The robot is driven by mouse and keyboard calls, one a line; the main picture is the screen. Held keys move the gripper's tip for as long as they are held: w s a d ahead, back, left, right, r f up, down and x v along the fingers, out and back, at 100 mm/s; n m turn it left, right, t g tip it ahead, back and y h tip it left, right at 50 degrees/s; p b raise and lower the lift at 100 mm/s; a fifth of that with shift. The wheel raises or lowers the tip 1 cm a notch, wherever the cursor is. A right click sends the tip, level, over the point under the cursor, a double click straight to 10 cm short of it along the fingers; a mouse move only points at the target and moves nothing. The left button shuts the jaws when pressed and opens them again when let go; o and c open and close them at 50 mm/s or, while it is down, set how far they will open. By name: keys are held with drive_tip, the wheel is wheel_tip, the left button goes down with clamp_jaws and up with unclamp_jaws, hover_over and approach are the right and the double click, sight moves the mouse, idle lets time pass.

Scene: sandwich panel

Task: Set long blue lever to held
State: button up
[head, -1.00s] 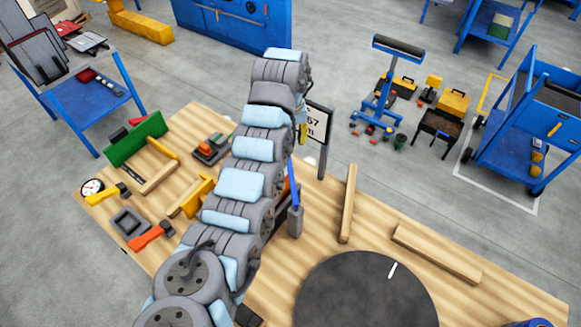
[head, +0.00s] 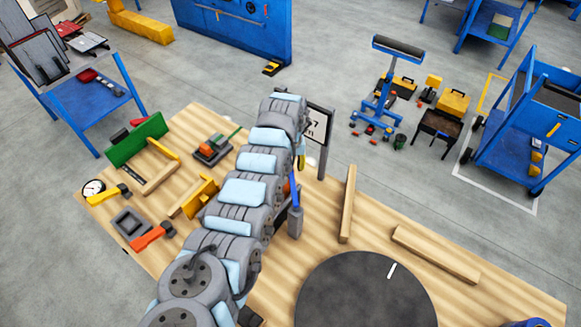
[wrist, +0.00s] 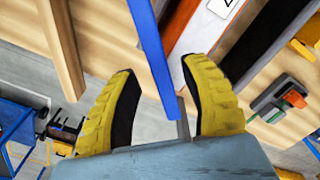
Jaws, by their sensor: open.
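The long blue lever (wrist: 152,50) runs down the middle of the wrist view, between the two yellow, black-padded fingers of my gripper (wrist: 158,72). The fingers are apart, with a visible gap on each side of the lever. In the head view the blue lever (head: 296,191) stands roughly upright to the right of my arm. My arm hides most of its mount and most of the gripper there; one yellow fingertip shows just above the lever. I cannot tell whether a finger touches the lever.
Wooden bars (head: 348,204) and a dark round disc (head: 365,292) lie to the right. A grey block with an orange part (head: 211,149) and a yellow bracket (head: 202,195) lie left.

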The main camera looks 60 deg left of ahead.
drive_tip(key=shift+f, duration=0.55)
clamp_jaws()
